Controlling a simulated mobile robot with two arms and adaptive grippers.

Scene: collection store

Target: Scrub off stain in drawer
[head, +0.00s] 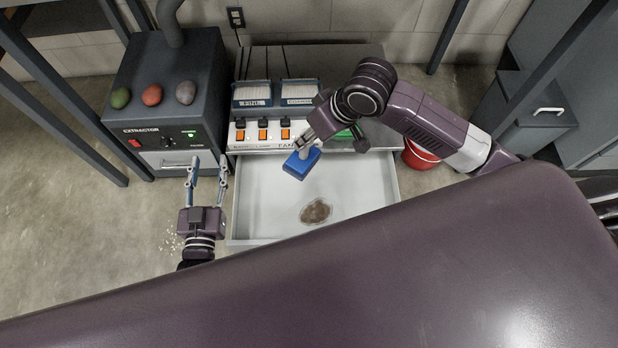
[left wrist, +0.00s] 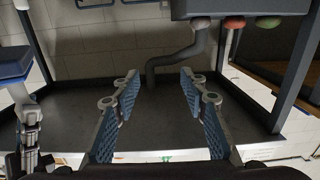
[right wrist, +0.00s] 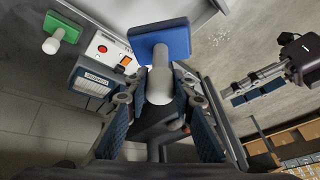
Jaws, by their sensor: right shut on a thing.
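The open drawer (head: 262,228) is pale grey, and a brown stain (head: 316,211) lies on its floor near the front. My right gripper (head: 306,148) is above the back of the drawer, shut on the pale handle of a blue scrubber (head: 301,163). In the right wrist view the blue block (right wrist: 160,38) and its round handle (right wrist: 160,85) show between the fingers. The scrubber is apart from the stain, behind it and to its left. My left gripper (head: 208,168) is open and empty, left of the drawer, in front of the extractor. Its spread fingers also show in the left wrist view (left wrist: 158,100).
A green-headed tool (right wrist: 60,35) lies by the panel. A red bucket (head: 420,157) stands right of the drawer.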

